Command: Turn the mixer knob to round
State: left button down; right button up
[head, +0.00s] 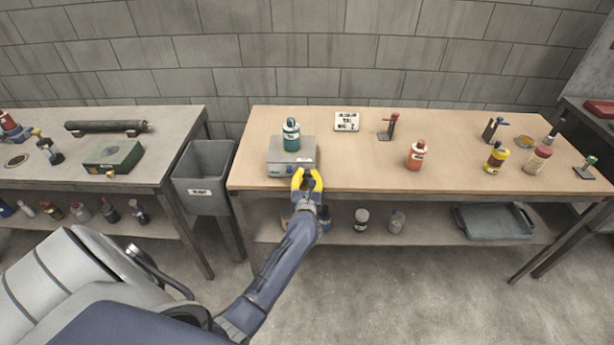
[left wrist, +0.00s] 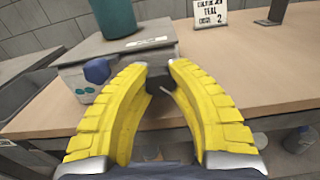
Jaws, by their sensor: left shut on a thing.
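The mixer is a grey box (head: 278,156) near the front left edge of the right-hand table. A teal bottle (head: 291,136) stands upright on it. My left gripper (head: 307,175), with yellow fingers, is at the right part of the box's front. In the left wrist view, its fingertips are shut on a dark knob (left wrist: 158,80), which the fingers partly hide. A blue knob (left wrist: 97,70) is on the box's front face to the left, with teal round marks (left wrist: 84,91) under it. Which way the dark knob points cannot be told. My right gripper is not in view.
A small sign (head: 347,120) reading teal, 2 stands behind the mixer. An orange bottle (head: 416,155), a small stand (head: 389,126) and a yellow bottle (head: 495,158) are farther right. A grey bin (head: 203,178) stands left of the table. The wooden table's middle front (head: 360,168) is clear.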

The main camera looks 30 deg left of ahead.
pick_arm(q)
jog(key=shift+r+m, duration=0.15)
jog(key=shift+m, duration=1.45)
jog(key=c, duration=1.3)
grip_release()
jog(key=shift+c, duration=0.2)
jog(key=shift+s+d, duration=0.15)
jog(key=shift+s, duration=0.05)
jog(key=v, duration=1.1)
jog(key=shift+s, duration=0.25)
jog(key=shift+d, duration=0.1)
